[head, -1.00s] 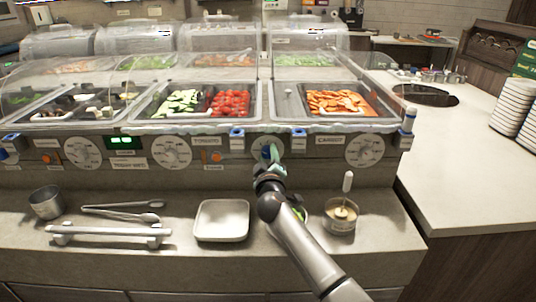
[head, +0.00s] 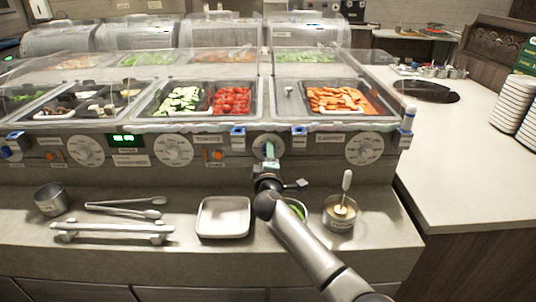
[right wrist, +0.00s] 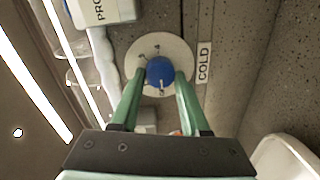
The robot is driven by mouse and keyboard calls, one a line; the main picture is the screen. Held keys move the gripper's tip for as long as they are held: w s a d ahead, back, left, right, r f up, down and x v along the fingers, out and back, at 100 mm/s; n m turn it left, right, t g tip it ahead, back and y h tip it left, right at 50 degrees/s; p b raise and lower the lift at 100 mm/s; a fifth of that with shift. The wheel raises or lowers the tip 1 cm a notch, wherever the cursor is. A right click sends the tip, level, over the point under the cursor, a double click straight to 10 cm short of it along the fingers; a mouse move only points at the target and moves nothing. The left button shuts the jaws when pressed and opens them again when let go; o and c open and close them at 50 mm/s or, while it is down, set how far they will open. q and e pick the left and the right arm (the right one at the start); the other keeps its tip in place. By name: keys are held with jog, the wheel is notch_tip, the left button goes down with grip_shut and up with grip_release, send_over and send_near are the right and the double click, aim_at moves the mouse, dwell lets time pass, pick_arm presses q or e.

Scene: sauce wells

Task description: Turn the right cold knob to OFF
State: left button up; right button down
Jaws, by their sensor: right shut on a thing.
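The cold knob is blue and sits on a round pale dial (head: 259,142) on the counter's front panel in the head view. In the right wrist view the blue knob (right wrist: 160,70) shows at the middle of its dial (right wrist: 160,46), beside a label reading COLD (right wrist: 203,62). My right gripper (head: 269,150) reaches up to the dial and hides most of the knob in the head view. In the right wrist view the green fingers of my right gripper (right wrist: 160,78) are shut on the knob, one on each side. A pale mark shows on the knob's lower edge. My left gripper is not in view.
Other dials (head: 173,150) line the panel, with another at right (head: 364,148). On the ledge below are a square white dish (head: 223,217), tongs (head: 125,208), a metal cup (head: 50,200) and a sauce pot (head: 340,213). Clear covers (head: 205,124) overhang the panel.

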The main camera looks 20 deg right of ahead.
dwell(0.3)
jog(key=shift+c, duration=1.9)
grip_release()
jog(key=v, duration=1.2)
jog(key=shift+s+p, duration=0.25)
jog(key=shift+p, duration=0.2)
jog(key=shift+s+a, duration=0.1)
